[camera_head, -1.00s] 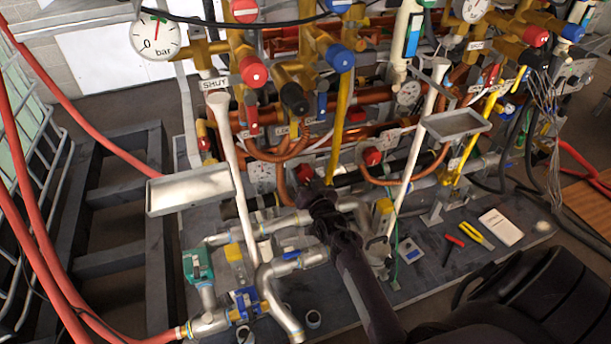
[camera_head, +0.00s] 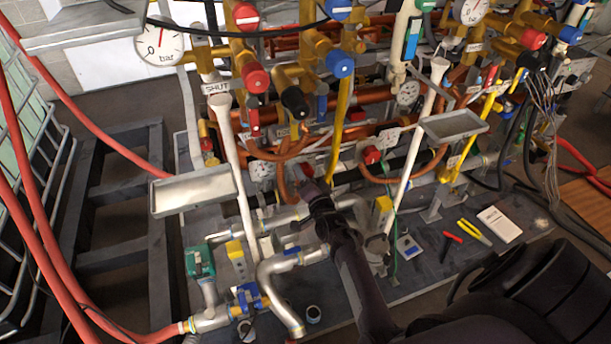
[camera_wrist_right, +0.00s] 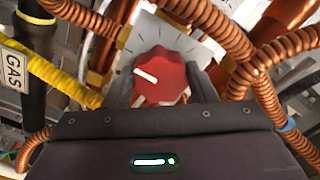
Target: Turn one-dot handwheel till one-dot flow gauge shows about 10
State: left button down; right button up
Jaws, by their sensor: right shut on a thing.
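In the right wrist view, a red handwheel (camera_wrist_right: 161,80) with a white pointer line sits in front of a pale plate (camera_wrist_right: 160,36) with tick marks. Its pointer is tilted toward the upper left. My right gripper (camera_wrist_right: 160,88) is shut on this handwheel, one finger on each side. In the head view my right gripper (camera_head: 314,188) reaches the low middle of the pipework and largely covers the handwheel. A round white gauge (camera_head: 262,170) is left of the gripper, too small to read. I cannot make out any dot marks. My left gripper is not in view.
Copper hoses (camera_wrist_right: 228,45) and a yellow hose (camera_wrist_right: 50,72) crowd the right gripper.

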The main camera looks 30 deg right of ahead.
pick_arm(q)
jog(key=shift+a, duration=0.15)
pick_arm(e)
jog(key=shift+f, duration=0.1)
jog(key=o, duration=0.6)
jog(key=shift+c, duration=0.2)
jog(key=shift+o, duration=0.7)
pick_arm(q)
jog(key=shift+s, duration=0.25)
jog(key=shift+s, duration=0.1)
pick_arm(e)
jog(key=shift+s, duration=0.1)
pick_arm(q)
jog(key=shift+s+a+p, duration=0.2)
jog(key=shift+p, duration=0.15)
pick_arm(e)
jog(key=v, duration=0.7)
jog(key=shift+s, duration=0.3)
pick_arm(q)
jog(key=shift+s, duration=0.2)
pick_arm(e)
jog(key=shift+a, duration=0.1)
